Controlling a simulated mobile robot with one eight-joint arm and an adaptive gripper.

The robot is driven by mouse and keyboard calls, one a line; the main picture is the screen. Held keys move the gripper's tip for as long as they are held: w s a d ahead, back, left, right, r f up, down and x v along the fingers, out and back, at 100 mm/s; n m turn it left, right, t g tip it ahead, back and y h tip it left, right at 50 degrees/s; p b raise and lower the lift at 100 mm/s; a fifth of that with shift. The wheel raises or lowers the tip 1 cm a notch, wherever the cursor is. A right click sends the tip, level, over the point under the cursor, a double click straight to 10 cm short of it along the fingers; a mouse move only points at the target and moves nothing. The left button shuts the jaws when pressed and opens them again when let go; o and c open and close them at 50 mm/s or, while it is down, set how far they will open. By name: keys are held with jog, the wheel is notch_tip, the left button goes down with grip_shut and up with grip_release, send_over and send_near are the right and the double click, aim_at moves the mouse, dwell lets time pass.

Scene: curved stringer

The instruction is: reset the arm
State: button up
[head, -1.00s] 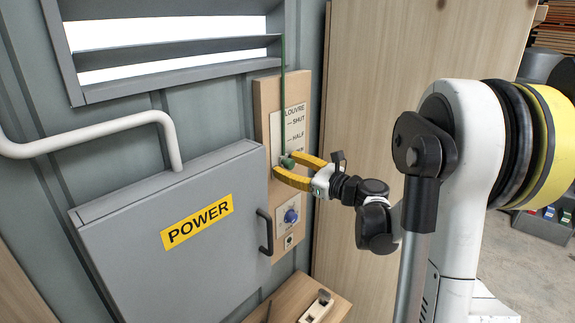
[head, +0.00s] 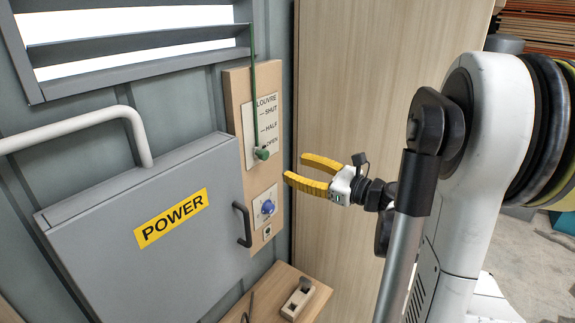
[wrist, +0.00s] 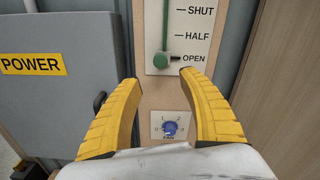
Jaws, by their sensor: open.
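My gripper (head: 296,169) has yellow fingers spread apart with nothing between them. In the head view it hangs in the air to the right of the louvre panel (head: 232,95), clear of it. The green louvre knob (head: 262,154) sits at the lower end of its green rod, beside the OPEN mark. In the wrist view the knob (wrist: 161,61) is beyond the fingertips, level with OPEN and not touched. The louvre (head: 140,42) at the top left shows bright gaps between its slats.
A grey POWER cabinet (head: 120,270) with a dark handle (head: 242,224) stands left of the panel. A blue fan dial (head: 267,207) is below the knob. A wooden plane (head: 298,300) lies on a bench below. A pale wooden board (head: 385,60) stands behind my arm.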

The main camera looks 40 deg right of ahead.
dwell(0.5)
jog(key=s+a+f+n+g, duration=0.2)
jog(key=a+n+g, duration=0.1)
jog(key=a+n, duration=0.3)
jog(key=s+a+f+n+g+h, duration=0.1)
jog(key=s+a+f+n+g, duration=0.1)
jog(key=a+n, duration=0.35)
jog(key=s+a+f+n+g, duration=0.1)
jog(key=a+f+n+g, duration=0.15)
jog(key=a, duration=0.55)
jog(key=s+a+f+n+g+h, duration=0.25)
jog(key=s+n+h, duration=0.25)
jog(key=s+n, duration=0.9)
notch_tip(320, 180, down, 18)
jog(key=w+n+b, duration=0.1)
jog(key=w+b, duration=0.1)
jog(key=b, duration=1.5)
jog(key=shift+w+r+b, duration=0.2)
jog(key=shift+w+b, duration=0.1)
jog(key=shift+b, duration=0.1)
